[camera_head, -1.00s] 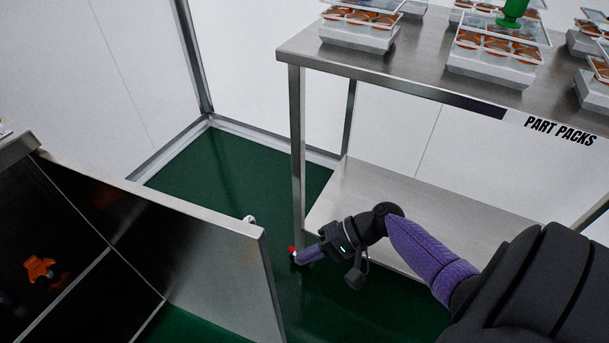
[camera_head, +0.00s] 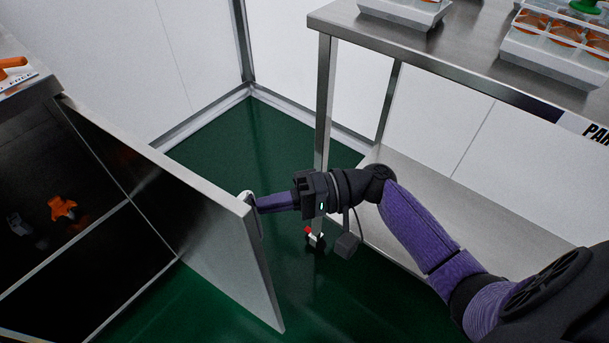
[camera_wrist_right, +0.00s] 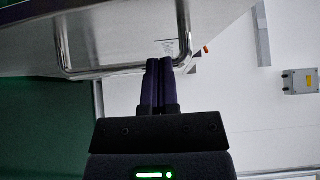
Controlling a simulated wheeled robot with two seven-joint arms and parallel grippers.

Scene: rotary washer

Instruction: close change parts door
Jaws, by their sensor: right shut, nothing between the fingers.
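The change parts door (camera_head: 190,205) is a steel panel standing open from the dark cabinet (camera_head: 60,200) at the left in the head view. My right gripper (camera_head: 257,203) is shut and empty. Its fingertips are at the outer face of the door near the upper free edge, next to a small white part (camera_head: 246,198). I cannot tell whether they touch it. In the right wrist view the purple fingers (camera_wrist_right: 158,65) are together, close to a bar handle (camera_wrist_right: 105,70) on a pale metal panel (camera_wrist_right: 110,35). My left gripper is not in view.
An orange knob-like part (camera_head: 62,207) is inside the cabinet. A steel table (camera_head: 440,50) with trays on top and a lower shelf stands to the right, its leg (camera_head: 324,110) behind my right forearm. Green floor (camera_head: 225,145) is open behind the door.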

